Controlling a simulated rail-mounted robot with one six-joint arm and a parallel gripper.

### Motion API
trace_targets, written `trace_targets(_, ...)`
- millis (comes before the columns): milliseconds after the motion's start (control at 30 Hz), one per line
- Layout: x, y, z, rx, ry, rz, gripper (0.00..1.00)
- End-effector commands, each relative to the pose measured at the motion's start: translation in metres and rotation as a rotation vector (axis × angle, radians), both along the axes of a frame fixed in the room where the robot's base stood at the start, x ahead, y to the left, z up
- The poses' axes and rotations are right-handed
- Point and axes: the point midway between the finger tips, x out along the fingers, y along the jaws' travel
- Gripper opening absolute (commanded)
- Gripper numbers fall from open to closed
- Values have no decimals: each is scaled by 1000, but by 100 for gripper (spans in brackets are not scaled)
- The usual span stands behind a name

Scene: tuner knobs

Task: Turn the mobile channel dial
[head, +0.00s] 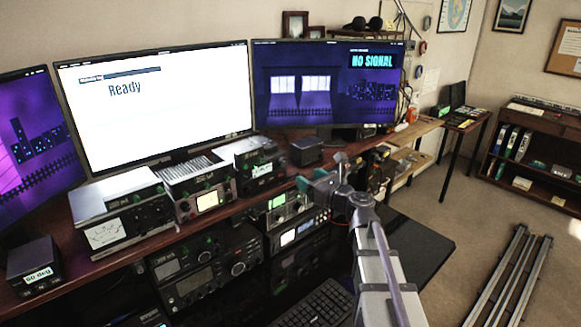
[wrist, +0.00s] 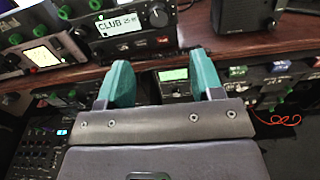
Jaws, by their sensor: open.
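My gripper (head: 320,177) is open and empty, with its teal fingers (wrist: 163,76) spread apart in the wrist view. It is in front of the desk radios, apart from them as far as I can tell. A radio with a "CLUB" display (wrist: 122,24) sits on the shelf above the fingertips, with a round light-coloured knob (wrist: 157,14) at its right end. A green-lit radio (wrist: 174,76) shows between the fingers below the shelf edge. In the head view, stacked radios with lit displays (head: 288,237) stand left of my gripper. I cannot read which dial is the mobile channel one.
The wooden shelf edge (wrist: 230,45) runs across above the lower radios. A black speaker box (wrist: 246,14) stands on the shelf at right. Monitors (head: 155,95) stand behind. A keyboard (head: 318,303) lies on the black desk (head: 418,242). A red cable (wrist: 284,120) hangs at right.

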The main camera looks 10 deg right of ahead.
Motion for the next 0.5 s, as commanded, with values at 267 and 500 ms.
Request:
trace_targets(267,35,18,0,-5,-2,5,60)
trace_targets(500,82,44,0,-7,-2,5,60)
